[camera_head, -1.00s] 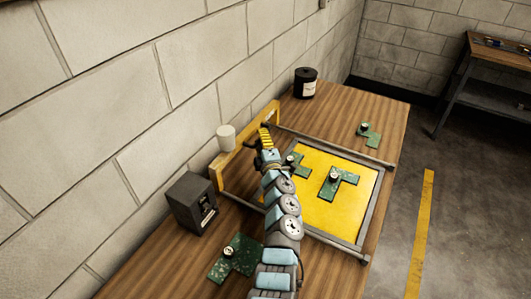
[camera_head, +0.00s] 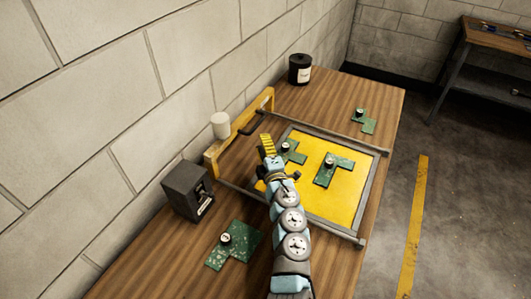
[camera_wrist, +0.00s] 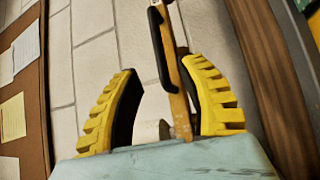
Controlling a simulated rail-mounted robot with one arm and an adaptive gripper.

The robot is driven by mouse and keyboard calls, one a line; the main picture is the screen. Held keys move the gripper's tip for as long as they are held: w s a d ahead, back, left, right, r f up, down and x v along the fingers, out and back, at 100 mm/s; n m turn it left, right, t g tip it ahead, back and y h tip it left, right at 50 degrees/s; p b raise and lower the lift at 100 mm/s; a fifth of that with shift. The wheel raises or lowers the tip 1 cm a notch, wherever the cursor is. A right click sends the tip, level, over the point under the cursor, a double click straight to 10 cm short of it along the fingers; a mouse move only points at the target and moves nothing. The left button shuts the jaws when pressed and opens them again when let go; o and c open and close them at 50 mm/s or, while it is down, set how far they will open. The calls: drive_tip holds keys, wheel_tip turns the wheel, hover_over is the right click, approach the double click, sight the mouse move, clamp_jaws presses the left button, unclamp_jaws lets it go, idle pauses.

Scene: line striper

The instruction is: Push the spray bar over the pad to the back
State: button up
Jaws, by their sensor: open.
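The spray bar (camera_head: 214,159) is yellow with a black handle, and lies across the wall-side ends of the grey rails, beyond the yellow pad (camera_head: 343,203). A white cylinder (camera_head: 220,125) stands at the bar. My gripper (camera_head: 266,142) is open and empty, above the strip between the pad and the bar, a little short of the handle in the head view. In the wrist view the open yellow fingers (camera_wrist: 160,70) frame part of the bar (camera_wrist: 178,98); its black handle (camera_wrist: 158,45) shows near the top. My arm hides part of the pad.
Green L-shaped pieces with small knobs lie on the pad (camera_head: 334,170) and on the wooden table (camera_head: 235,245). A dark box (camera_head: 181,188) stands at the near left. A black canister (camera_head: 299,69) stands at the far end. The block wall is close behind the bar.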

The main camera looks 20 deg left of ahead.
drive_tip(key=shift+v, duration=1.8)
